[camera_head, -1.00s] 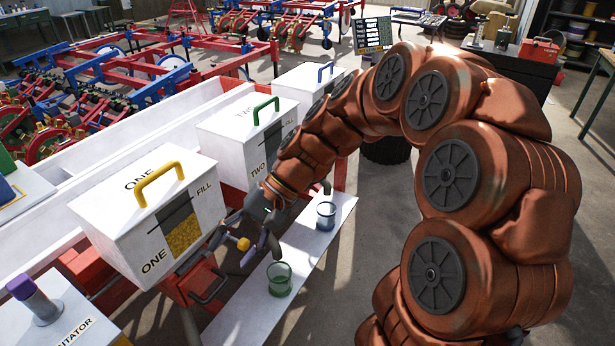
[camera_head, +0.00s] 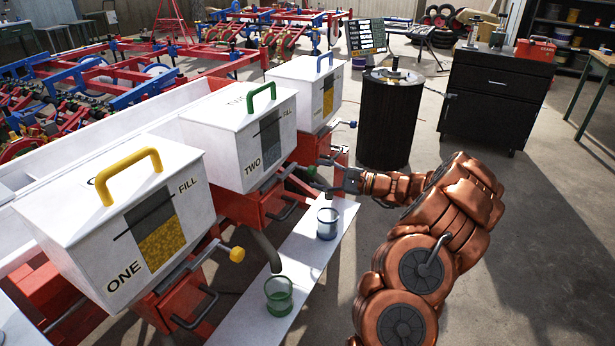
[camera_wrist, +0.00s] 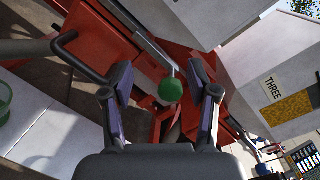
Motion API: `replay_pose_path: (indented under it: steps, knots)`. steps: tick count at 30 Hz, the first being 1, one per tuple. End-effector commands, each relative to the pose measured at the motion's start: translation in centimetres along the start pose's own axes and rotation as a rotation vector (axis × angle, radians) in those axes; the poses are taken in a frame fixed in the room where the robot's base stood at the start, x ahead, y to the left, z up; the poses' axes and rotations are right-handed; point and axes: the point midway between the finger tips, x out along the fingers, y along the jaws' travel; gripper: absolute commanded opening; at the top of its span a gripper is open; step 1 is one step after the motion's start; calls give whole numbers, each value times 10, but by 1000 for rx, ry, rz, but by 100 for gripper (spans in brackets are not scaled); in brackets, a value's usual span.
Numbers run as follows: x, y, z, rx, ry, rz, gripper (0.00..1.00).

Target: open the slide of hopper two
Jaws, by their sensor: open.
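Hopper two (camera_head: 240,152) is a white box with a green handle and a "TWO" label, in the middle of the head view. Its slide ends in a round green knob (camera_wrist: 171,89), which shows in the wrist view between the fingers of my gripper (camera_wrist: 161,75). The fingers are open, one on each side of the knob, and I see no clear contact. In the head view my gripper (camera_head: 330,182) is at the front right of hopper two; its fingers are small there, and the slide is partly hidden.
Hopper one (camera_head: 120,225), with a yellow slide knob (camera_head: 237,254), stands nearer. Hopper three (camera_head: 305,95) stands beyond. A blue-grey cup (camera_head: 327,223) and a green cup (camera_head: 279,294) stand on the white shelf (camera_head: 245,318) below. A black drum (camera_head: 388,120) stands behind my arm.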

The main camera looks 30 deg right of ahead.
Motion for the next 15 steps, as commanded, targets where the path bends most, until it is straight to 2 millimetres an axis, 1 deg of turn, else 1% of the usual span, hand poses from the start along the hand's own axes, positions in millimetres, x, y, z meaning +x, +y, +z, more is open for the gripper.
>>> replay_pose_path:
  steps: [1,3,5,7,11,15]
  knots:
    - [-11,1,-18,11,21,-30,59]
    - [-23,0,-33,21,43,-60,59]
    - [-30,-2,-42,26,56,-78,59]
    - [-33,-3,-46,28,63,-88,59]
    - [-25,-5,-48,29,66,-93,59]
    - [-5,-6,-49,29,64,-91,59]
